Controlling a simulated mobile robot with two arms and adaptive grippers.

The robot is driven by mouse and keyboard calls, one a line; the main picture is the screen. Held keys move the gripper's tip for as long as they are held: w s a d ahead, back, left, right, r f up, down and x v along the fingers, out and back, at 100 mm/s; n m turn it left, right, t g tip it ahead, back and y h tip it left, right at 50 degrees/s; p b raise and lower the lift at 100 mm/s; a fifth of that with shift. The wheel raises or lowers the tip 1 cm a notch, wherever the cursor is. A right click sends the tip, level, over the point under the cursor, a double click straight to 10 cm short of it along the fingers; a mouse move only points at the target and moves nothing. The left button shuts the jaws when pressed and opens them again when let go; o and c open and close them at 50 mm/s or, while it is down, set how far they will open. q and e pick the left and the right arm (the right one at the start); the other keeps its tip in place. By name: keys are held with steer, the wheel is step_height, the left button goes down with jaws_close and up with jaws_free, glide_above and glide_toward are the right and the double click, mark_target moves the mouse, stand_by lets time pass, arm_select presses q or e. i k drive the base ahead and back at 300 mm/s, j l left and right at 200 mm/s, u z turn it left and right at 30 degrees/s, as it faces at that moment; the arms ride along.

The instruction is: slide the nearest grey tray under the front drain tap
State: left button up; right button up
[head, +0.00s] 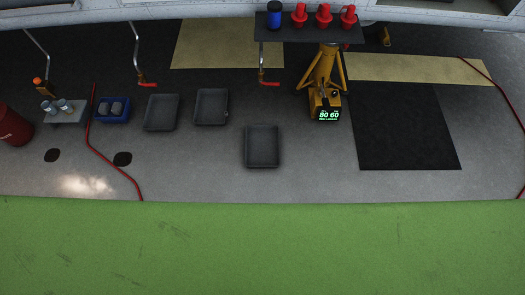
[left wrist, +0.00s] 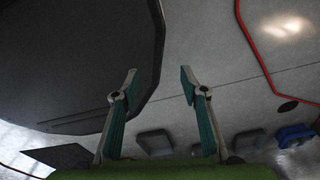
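Three grey trays lie on the floor in the head view. The nearest grey tray (head: 262,147) is the right one, with the middle tray (head: 211,107) and the left tray (head: 161,113) farther back. Drain pipes with red levers hang at the back: one middle tap (head: 147,84) and one right tap (head: 268,83), the latter beyond the nearest tray. I cannot tell which is the front tap. My left gripper (left wrist: 159,76) is open and empty in the left wrist view, with grey trays (left wrist: 155,142) small beyond it. Neither gripper shows in the head view.
A blue bin (head: 113,109), red drum (head: 14,126) and red hose (head: 110,160) are left. Floor around the nearest tray is clear.

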mark_target(261, 142)
steer(key=i+j, duration=0.1)
steer(key=j, duration=0.15)
steer(key=i+j, duration=0.1)
steer(key=j, duration=0.2)
steer(key=i+j+z, duration=0.1)
steer(key=z, duration=0.3)
steer(key=j+z, duration=0.55)
steer(key=z, duration=0.7)
